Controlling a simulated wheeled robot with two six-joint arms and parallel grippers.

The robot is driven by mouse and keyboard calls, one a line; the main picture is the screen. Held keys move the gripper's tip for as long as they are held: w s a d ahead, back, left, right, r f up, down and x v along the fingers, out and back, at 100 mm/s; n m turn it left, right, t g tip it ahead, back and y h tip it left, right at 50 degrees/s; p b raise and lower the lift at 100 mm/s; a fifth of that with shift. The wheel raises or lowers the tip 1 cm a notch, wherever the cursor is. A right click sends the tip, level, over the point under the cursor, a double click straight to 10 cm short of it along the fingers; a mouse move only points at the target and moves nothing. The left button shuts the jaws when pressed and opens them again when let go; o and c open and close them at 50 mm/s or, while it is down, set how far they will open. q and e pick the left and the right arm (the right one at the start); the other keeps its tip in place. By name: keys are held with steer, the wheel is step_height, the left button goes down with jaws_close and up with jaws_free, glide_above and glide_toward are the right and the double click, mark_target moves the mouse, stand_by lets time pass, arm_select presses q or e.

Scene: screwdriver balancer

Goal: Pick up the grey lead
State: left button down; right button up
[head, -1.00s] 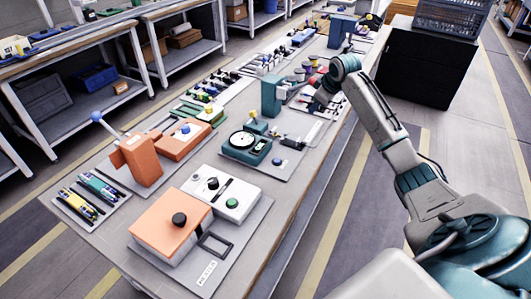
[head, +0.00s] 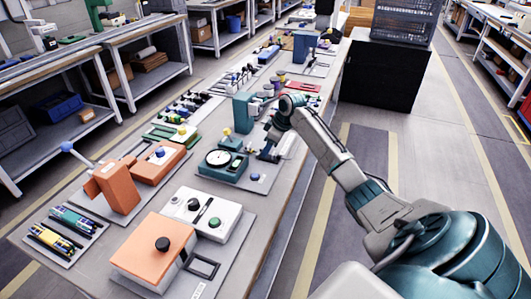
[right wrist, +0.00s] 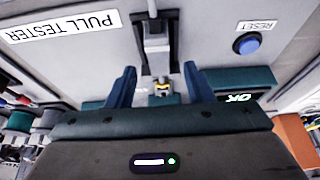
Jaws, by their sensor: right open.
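My right gripper (head: 266,150) is low over the bench beside the teal pull tester (head: 222,162) with its round dial. In the right wrist view the gripper (right wrist: 160,84) is open, its two blue fingers apart. Between and beyond them is a grey and black clamp-like part (right wrist: 156,42) on the tester's plate, with a small yellow-marked piece (right wrist: 162,88) near the fingertips. Nothing is clearly held. My left gripper is not in view.
A blue reset button (right wrist: 247,44) stands on the tester plate near the gripper. A teal upright device (head: 243,112) stands behind. An orange and white box station (head: 155,250) is at the front. The bench's right edge is close to my arm.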

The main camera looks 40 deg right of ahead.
steer(key=shift+x, duration=1.05)
steer(key=shift+c, duration=0.2)
steer(key=c, duration=1)
steer(key=shift+r, duration=0.2)
